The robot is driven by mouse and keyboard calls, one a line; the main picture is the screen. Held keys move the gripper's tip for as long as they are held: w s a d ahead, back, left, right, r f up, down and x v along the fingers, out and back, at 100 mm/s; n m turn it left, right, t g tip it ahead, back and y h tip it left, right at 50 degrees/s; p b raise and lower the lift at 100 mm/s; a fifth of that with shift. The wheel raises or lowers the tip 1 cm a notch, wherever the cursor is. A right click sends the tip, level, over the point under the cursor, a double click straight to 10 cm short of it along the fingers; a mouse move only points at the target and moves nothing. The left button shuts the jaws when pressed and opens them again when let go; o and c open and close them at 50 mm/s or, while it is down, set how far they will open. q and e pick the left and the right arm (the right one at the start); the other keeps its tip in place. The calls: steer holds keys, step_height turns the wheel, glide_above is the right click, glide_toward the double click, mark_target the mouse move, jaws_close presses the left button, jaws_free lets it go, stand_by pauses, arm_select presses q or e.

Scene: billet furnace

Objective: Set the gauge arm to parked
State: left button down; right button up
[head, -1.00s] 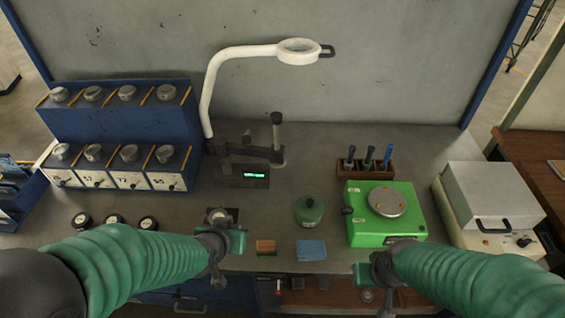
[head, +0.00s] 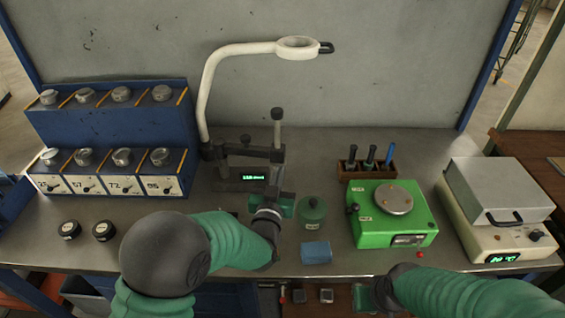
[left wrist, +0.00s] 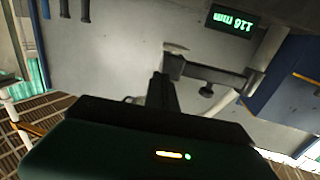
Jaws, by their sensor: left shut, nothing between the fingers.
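The gauge (head: 245,172) stands at the back of the bench, with a dark base, a lit green readout and an upright post (head: 277,128). Its dark gauge arm (head: 250,152) runs sideways to the post.
A white curved lamp (head: 215,80) arches behind the gauge. A blue rack (head: 110,135) stands left. A tool holder (head: 366,171) is behind the scale.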

mark_target(283, 157)
arm_select(q)
steer(key=w, duration=0.3)
steer(key=shift+w, duration=0.35)
steer(key=shift+w+d, duration=0.15)
steer(key=shift+d, duration=0.35)
steer(key=w, duration=0.1)
steer(key=w+b, duration=0.2)
steer(key=shift+w+d+r, duration=0.15)
steer(key=shift+d+r, duration=0.15)
steer(key=shift+d, duration=0.05)
